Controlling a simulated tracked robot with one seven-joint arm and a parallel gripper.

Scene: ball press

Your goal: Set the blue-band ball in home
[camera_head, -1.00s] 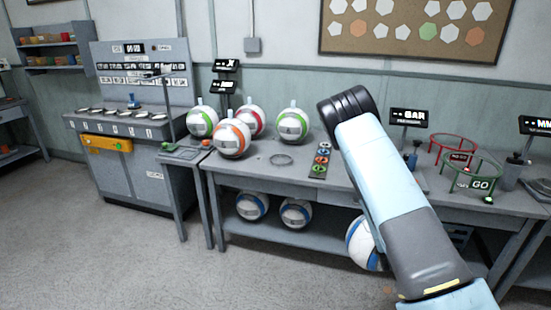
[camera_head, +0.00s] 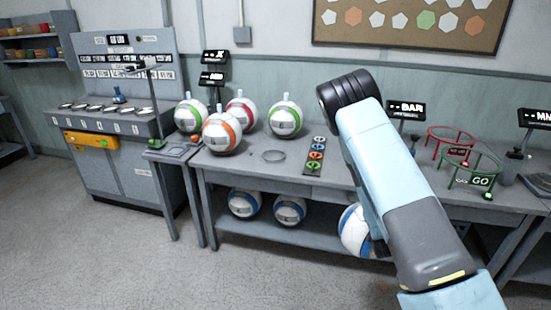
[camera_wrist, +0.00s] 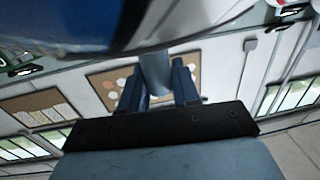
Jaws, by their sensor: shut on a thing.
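A white ball with blue bands (camera_head: 354,234) shows low beside my arm in the head view, partly hidden behind it. In the wrist view the ball (camera_wrist: 60,22) fills the upper left, large and close. My gripper (camera_wrist: 157,78) is shut on its grey-blue stem, which stands between the two fingers. In the head view my gripper is mostly hidden behind my arm. I can read no label saying home.
Red (camera_head: 452,145) and green (camera_head: 474,170) hoops stand farther right. Two blue-band balls (camera_head: 290,211) sit on the lower shelf.

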